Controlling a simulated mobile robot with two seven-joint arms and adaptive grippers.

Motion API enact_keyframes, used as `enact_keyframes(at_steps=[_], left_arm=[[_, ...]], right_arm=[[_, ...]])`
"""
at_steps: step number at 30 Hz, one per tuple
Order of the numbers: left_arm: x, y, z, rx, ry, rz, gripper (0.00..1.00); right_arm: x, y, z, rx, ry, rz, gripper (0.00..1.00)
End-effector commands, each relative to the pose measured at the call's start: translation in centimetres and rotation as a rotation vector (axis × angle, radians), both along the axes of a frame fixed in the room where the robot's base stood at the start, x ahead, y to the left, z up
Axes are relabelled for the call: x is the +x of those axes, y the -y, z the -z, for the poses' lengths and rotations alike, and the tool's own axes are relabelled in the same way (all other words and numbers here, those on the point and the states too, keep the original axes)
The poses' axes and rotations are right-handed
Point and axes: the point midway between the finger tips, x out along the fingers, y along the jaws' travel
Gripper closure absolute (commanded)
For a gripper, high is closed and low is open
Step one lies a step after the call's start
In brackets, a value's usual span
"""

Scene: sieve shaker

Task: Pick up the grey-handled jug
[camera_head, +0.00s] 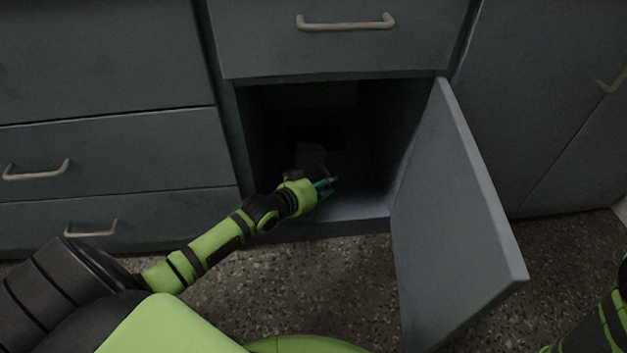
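My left arm reaches into the open lower cabinet (355,207). My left gripper (326,186), with teal fingertips, is just inside the opening, near the cabinet floor. A dim grey shape (312,154), possibly the grey-handled jug, stands in shadow just behind the gripper. Its handle cannot be made out, and the gripper and wrist cover its lower part. I cannot tell whether the fingers touch it or how far they are apart. My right gripper is out of view; only part of my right arm shows at the lower right edge.
The cabinet door (455,210) is swung open towards me on the right side of the opening. A closed drawer with a handle (346,22) is above. Closed drawers (110,155) stand at left, and a closed cabinet front (550,100) at right. The speckled floor (320,280) is clear.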

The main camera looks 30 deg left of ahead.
Motion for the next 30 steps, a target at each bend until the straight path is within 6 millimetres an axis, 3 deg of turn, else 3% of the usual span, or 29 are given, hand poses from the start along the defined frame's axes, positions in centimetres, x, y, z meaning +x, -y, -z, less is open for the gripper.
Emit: enact_keyframes(at_steps=[1, 6, 14, 17, 30], left_arm=[[0.7, 0.2, 0.9, 0.0, 0.002, 0.0, 0.67], [2.1, 0.4, 1.1, 0.0, 0.001, -0.001, 0.67], [2.2, 0.5, 1.0, 0.001, -0.002, -0.001, 0.67], [2.2, 0.5, 1.0, 0.001, -0.002, -0.001, 1.0], [2.3, 0.4, 0.7, 0.002, 0.003, 0.0, 1.0]], right_arm=[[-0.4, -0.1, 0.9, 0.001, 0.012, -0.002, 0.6], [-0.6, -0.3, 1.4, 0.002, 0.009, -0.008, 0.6], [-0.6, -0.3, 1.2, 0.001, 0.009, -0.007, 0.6], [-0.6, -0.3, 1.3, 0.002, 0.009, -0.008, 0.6], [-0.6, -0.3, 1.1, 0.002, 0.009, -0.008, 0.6]])
